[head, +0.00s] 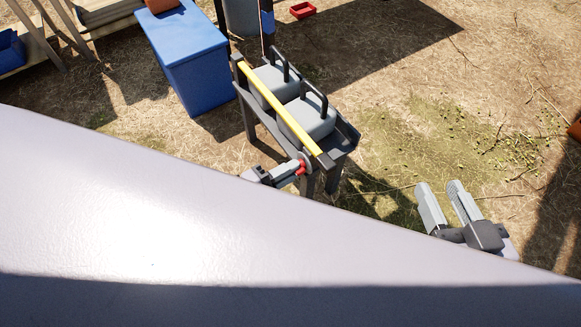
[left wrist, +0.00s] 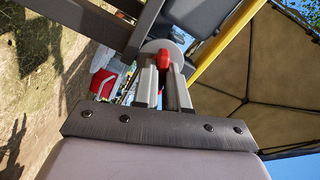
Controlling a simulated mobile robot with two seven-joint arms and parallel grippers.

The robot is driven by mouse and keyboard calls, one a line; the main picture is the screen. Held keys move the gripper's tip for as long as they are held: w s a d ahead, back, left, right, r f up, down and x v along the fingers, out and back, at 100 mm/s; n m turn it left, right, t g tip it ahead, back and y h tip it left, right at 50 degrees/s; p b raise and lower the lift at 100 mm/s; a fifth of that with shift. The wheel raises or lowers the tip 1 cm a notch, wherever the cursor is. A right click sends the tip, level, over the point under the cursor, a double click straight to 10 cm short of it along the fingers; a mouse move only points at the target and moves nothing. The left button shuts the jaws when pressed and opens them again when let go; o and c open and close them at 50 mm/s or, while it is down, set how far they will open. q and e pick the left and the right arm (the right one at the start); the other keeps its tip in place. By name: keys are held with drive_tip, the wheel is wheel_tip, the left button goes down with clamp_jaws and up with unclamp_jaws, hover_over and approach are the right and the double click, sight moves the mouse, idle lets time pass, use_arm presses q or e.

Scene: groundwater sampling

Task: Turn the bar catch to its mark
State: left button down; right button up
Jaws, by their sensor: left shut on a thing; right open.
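The bar catch (head: 301,169) is a small red handle on a round grey disc, at the near end of a dark metal rack (head: 337,155). My left gripper (head: 296,168) is shut on it. In the left wrist view the red catch (left wrist: 163,57) sits between the two fingertips, in front of the pale disc (left wrist: 172,46). A yellow bar (head: 275,105) runs along the rack over two grey cans with black handles. I cannot make out the catch's mark. My right gripper (head: 438,186) is open and empty, over the ground right of the rack.
A blue chest (head: 188,70) stands behind the rack on the left. Wooden shelving (head: 108,22) is at the back left. A small red tray (head: 303,10) lies at the back. The straw-covered ground right of the rack is mostly clear.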

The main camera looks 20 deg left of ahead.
use_arm(q)
drive_tip(key=n, duration=1.4)
drive_tip(key=shift+d, duration=0.1)
drive_tip(key=c, duration=1.1)
unclamp_jaws()
